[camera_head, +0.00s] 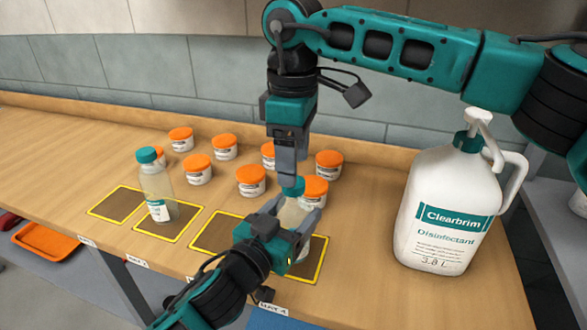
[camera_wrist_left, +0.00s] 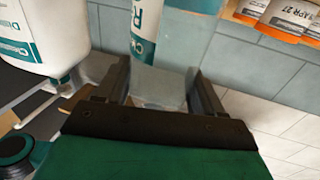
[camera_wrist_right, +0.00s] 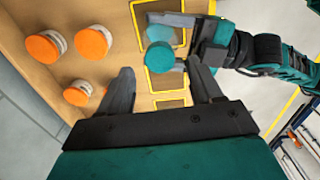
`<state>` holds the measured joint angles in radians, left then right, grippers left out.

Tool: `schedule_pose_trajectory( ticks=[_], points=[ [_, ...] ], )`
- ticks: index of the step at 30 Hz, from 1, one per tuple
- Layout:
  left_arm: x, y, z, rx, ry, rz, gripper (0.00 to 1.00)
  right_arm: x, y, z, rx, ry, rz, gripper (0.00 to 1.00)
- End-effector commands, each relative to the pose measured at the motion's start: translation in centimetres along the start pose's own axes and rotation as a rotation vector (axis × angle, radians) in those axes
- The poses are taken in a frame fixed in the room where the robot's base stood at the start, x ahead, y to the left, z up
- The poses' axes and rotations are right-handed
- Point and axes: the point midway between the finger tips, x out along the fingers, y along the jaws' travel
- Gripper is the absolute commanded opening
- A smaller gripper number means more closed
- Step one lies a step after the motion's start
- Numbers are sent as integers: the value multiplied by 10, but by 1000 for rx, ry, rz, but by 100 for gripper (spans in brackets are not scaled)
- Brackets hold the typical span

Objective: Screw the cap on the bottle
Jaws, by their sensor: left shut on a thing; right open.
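The bottle (camera_head: 293,214) is clear and upright over the rightmost yellow-edged mat (camera_head: 313,268). My left gripper (camera_head: 282,222) is shut around its body, which also shows between the fingers in the left wrist view (camera_wrist_left: 158,88). A teal cap (camera_head: 292,187) is at the bottle's top; in the right wrist view the cap (camera_wrist_right: 160,57) looks round and flat from above. I cannot tell how tightly it sits. My right gripper (camera_head: 288,175) points down just above the cap, its fingers (camera_wrist_right: 163,85) open on either side of it, with no visible contact.
A second bottle (camera_head: 156,190) with a teal cap stands on another mat at left. Several orange-lidded tubs (camera_head: 250,181) stand behind. A large white disinfectant jug (camera_head: 447,205) with a pump stands at right. An empty mat (camera_head: 118,204) lies at far left. An orange tray (camera_head: 46,241) lies below the bench.

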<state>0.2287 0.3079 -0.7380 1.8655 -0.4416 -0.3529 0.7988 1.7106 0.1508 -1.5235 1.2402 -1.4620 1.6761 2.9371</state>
Motion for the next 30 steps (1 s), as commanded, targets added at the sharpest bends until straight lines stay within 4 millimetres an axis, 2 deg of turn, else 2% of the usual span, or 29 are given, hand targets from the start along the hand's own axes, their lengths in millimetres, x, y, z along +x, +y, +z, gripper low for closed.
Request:
schedule_pose_trajectory(
  ticks=[4, 10, 13, 17, 20, 30],
  points=[
    [0, 0, 1, 0, -2, 0, 0, -13, 0, 0, 0, 1, 1, 65],
    [0, 0, 1, 0, -2, 0, 0, -13, 0, 0, 0, 0, 0, 65],
    [0, 0, 1, 0, -2, 0, 0, -13, 0, 0, -8, 0, 0, 60],
    [0, 0, 1, 0, -2, 0, 0, -14, 0, 0, -84, 0, 0, 60],
    [0, 0, 1, 0, -2, 0, 0, -15, 0, 0, -213, 0, 0, 60],
    [0, 0, 1, 0, -2, 0, 0, -20, 0, -1, -846, 1, 0, 60]
  ],
)
